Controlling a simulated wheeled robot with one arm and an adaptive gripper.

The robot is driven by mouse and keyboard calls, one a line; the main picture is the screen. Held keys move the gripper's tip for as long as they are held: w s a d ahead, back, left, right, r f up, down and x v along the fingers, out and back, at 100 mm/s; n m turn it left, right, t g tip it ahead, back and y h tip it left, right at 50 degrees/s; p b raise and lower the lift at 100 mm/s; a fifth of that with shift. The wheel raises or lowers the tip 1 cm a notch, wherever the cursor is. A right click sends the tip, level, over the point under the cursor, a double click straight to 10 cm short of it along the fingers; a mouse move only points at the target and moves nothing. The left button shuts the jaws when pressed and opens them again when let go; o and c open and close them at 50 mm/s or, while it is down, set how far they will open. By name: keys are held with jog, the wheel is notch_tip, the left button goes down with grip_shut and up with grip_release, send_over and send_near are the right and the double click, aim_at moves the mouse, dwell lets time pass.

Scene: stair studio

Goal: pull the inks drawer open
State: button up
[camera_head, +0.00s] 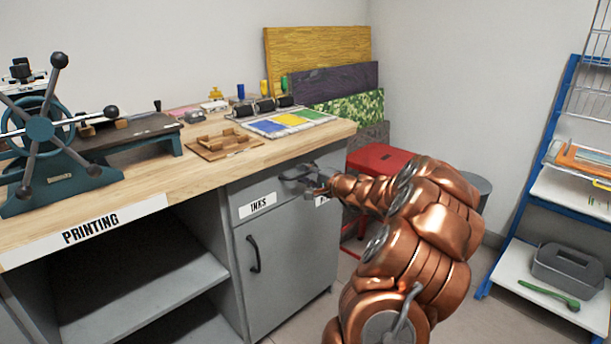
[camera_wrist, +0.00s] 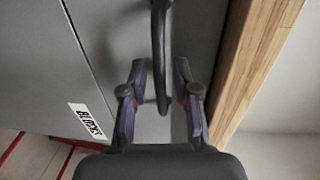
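The grey inks drawer (camera_head: 240,189) sits under the right end of the wooden worktop, with a white "INKS" label (camera_head: 257,204). Its front looks flush with the cabinet. My gripper (camera_head: 308,178) is at the right part of the drawer front and covers much of the handle in the head view. In the wrist view, the dark curved handle (camera_wrist: 158,35) runs between the two fingers of my gripper (camera_wrist: 160,70). The fingers are apart, one on each side of the bar, with gaps visible.
Below the drawer is a grey door (camera_head: 290,275) with a dark handle (camera_head: 253,254); a "BLOCKS" label (camera_wrist: 87,121) shows in the wrist view. The worktop edge (camera_wrist: 250,70) runs close above the gripper. A red stool (camera_head: 382,158) stands behind my arm; a blue rack (camera_head: 535,180) stands right.

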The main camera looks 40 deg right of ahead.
grip_shut()
jog(key=shift+s, duration=0.1)
dwell(0.4)
